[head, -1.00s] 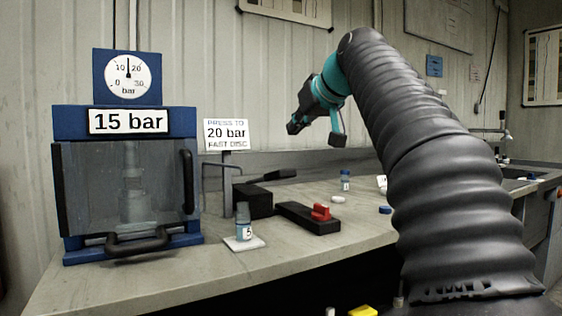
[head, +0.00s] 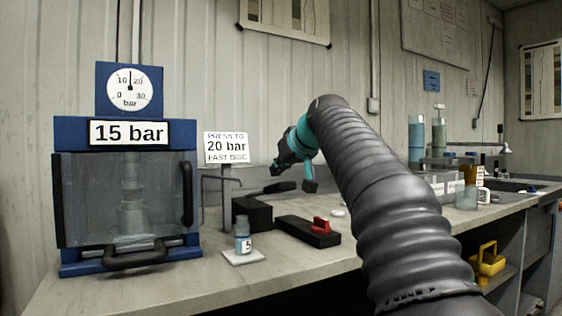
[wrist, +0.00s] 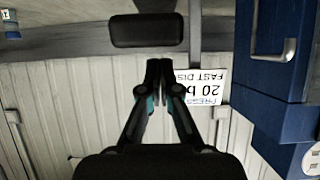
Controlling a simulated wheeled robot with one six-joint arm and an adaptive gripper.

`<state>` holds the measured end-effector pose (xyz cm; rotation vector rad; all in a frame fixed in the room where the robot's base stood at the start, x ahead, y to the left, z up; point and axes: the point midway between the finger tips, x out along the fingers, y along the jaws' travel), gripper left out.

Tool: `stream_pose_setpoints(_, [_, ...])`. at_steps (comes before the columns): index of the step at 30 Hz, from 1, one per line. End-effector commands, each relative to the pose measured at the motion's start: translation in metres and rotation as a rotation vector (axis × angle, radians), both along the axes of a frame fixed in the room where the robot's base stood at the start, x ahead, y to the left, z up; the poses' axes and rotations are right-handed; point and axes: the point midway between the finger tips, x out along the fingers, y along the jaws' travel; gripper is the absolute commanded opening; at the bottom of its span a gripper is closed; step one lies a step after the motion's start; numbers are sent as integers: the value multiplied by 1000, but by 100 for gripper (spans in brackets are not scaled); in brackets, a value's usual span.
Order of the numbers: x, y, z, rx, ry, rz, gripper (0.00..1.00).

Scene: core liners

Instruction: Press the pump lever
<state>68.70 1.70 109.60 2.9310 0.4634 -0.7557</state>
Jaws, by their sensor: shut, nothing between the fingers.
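The pump is a black block (head: 252,212) on the bench, right of the blue press. Its lever, a black bar ending in a flat pad (head: 279,187), sticks out to the right. The pad also shows in the wrist view (wrist: 147,30), just beyond my fingertips. My gripper (head: 276,170) is shut and empty, a little above the lever pad; I see no clear contact. Its closed fingers also show in the wrist view (wrist: 159,65). The press gauge (head: 130,88) points near the middle, and the display (head: 129,132) reads 15 bar.
A sign (head: 226,148) reading "PRESS TO 20 bar FAST DISC" stands behind the pump. A small vial (head: 242,236) sits on a white pad in front. A black base with a red handle (head: 321,225) lies to the right. A yellow caddy (head: 487,260) is below the bench.

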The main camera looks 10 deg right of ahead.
Motion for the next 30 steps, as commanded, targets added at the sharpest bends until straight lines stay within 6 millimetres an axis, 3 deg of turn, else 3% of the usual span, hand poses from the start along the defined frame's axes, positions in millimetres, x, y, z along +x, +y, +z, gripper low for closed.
stream_pose_setpoints(5, [-3,-1,-14,1,2,0,0])
stream_pose_setpoints(19, [-3,-2,-18,1,-2,0,0])
stream_pose_setpoints(30, [-7,-3,-48,31,-94,2,0])
